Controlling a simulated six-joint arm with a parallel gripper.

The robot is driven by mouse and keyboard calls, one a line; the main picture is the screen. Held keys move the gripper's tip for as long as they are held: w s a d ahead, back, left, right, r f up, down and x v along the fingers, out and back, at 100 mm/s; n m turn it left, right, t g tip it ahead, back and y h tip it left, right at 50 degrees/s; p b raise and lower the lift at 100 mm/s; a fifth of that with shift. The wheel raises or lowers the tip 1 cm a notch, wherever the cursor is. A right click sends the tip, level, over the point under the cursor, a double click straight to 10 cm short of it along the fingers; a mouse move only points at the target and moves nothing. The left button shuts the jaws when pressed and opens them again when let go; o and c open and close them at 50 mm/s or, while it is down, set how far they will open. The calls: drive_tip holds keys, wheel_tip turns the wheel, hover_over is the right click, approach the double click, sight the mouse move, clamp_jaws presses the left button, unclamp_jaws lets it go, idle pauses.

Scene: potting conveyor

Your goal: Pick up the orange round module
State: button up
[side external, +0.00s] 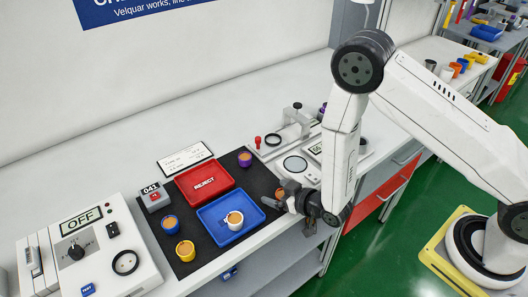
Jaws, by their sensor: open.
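The orange round module (279,193) stands at the right edge of the black mat, to the right of the blue tray. It is partly hidden by my gripper (272,202), which comes in low from the right with its fingers pointing left. The jaws are open and right at the module; whether they touch it or lie on both sides of it I cannot tell.
Nearby are a blue tray (217,236) holding a white cup-shaped module (234,224), a red REJECT tray (190,194), and purple (245,160), blue (169,225) and yellow (186,252) modules. A control box (100,258) stands left; a fixture (297,127) stands behind.

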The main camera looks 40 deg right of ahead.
clamp_jaws()
idle(0.3)
drive_tip(key=shift+r, duration=0.2)
drive_tip(key=shift+r, duration=4.85)
drive_tip(key=shift+w+d+r, duration=0.15)
drive_tip(key=shift+d+r, duration=0.1)
drive_tip(key=shift+d, duration=0.15)
drive_tip(key=w+d+r+m+h, duration=0.1)
drive_tip(key=d+r+m+h, duration=0.1)
drive_tip(key=d+r, duration=0.5)
drive_tip(key=d, duration=0.4)
drive_tip(key=shift+w+r+h, duration=0.2)
drive_tip(key=shift+r+h, duration=0.2)
